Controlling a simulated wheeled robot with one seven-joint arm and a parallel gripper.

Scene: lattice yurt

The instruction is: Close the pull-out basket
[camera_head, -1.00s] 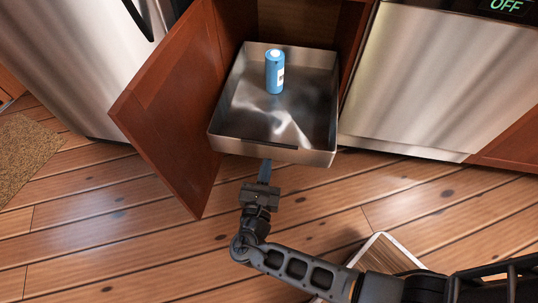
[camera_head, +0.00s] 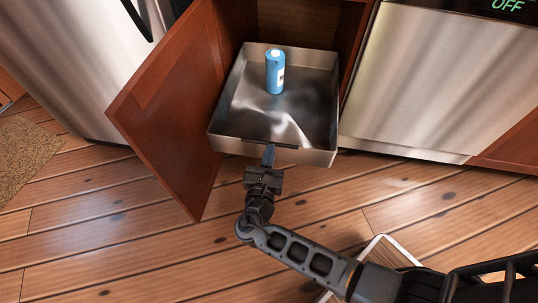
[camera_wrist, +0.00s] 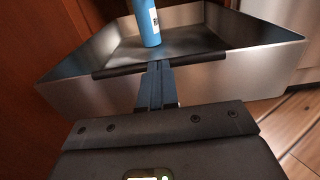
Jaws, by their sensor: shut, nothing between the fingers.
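The pull-out basket (camera_head: 322,150) is a shallow metal tray standing out of a wooden cabinet. A blue bottle with a white cap (camera_head: 275,72) stands upright inside it, towards the back. My gripper (camera_head: 268,155) is shut and empty, with its fingertips at the middle of the basket's front wall. In the wrist view the shut fingers (camera_wrist: 157,82) reach the dark strip on the front rim of the basket (camera_wrist: 215,85). I cannot tell whether they touch it.
The brown cabinet door (camera_head: 170,105) stands open on the left of the basket. A steel fridge (camera_head: 85,70) is at the left and a steel appliance (camera_head: 435,80) at the right. The plank floor in front is mostly clear. A mat (camera_head: 25,150) lies far left.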

